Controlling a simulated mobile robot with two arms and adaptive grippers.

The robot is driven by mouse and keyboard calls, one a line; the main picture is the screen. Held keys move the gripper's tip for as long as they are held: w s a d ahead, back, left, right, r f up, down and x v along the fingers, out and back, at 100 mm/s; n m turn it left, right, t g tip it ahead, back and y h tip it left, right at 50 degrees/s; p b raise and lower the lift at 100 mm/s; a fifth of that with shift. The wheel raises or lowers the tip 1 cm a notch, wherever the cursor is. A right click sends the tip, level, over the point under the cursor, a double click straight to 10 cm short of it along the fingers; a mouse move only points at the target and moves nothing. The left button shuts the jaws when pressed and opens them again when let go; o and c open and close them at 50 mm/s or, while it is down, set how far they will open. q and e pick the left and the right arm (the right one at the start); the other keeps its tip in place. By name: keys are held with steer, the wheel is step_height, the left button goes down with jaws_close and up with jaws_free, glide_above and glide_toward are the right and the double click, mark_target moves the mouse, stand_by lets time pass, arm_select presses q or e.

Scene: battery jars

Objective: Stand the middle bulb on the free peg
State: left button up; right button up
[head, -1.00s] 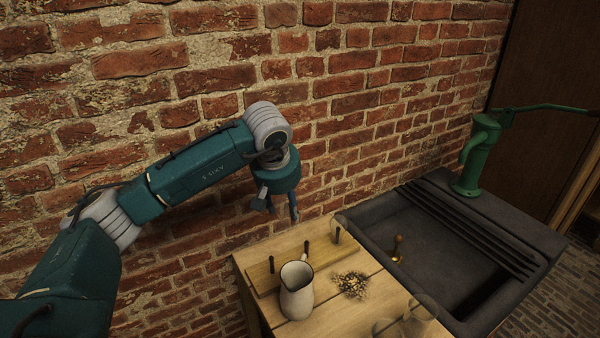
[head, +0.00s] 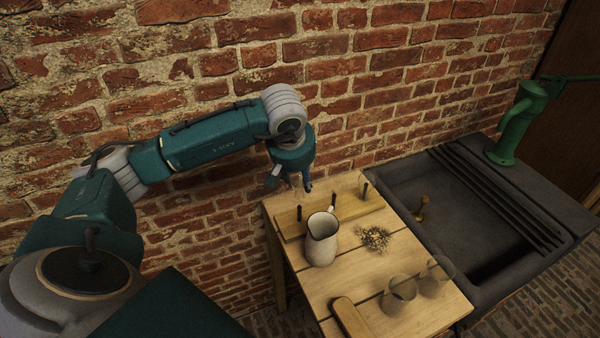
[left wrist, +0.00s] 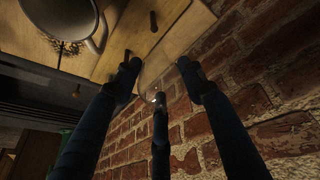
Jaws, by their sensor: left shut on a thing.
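My left gripper (head: 300,187) hangs over the left end of the wooden peg board (head: 345,213), close above the left peg (head: 299,212). Its fingers are shut on a clear glass bulb, seen as a faint pale shape between the fingers in the left wrist view (left wrist: 155,73). The middle peg (head: 333,201) and right peg (head: 365,190) stand upright; clear glass around them is hard to make out. Two more clear glass bulbs (head: 400,289) (head: 436,276) stand at the front right of the table. My right gripper is not in view.
A white jug (head: 321,240) stands just in front of the board. A pile of small bits (head: 374,238) lies to its right. A wooden block (head: 350,317) lies at the table's front. A dark sink (head: 450,205) adjoins on the right; a brick wall (head: 380,90) rises behind.

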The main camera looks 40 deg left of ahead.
mark_target(299, 198)
arm_select(q)
steer(key=shift+f+b, duration=0.7)
steer(key=shift+f, duration=0.7)
steer(key=shift+f+b, duration=3.35)
steer(key=shift+f, duration=0.3)
steer(key=o, duration=1)
steer(key=shift+c, duration=0.2)
steer(key=shift+r, duration=0.1)
steer(key=shift+r, duration=0.3)
steer(key=v, duration=1.1)
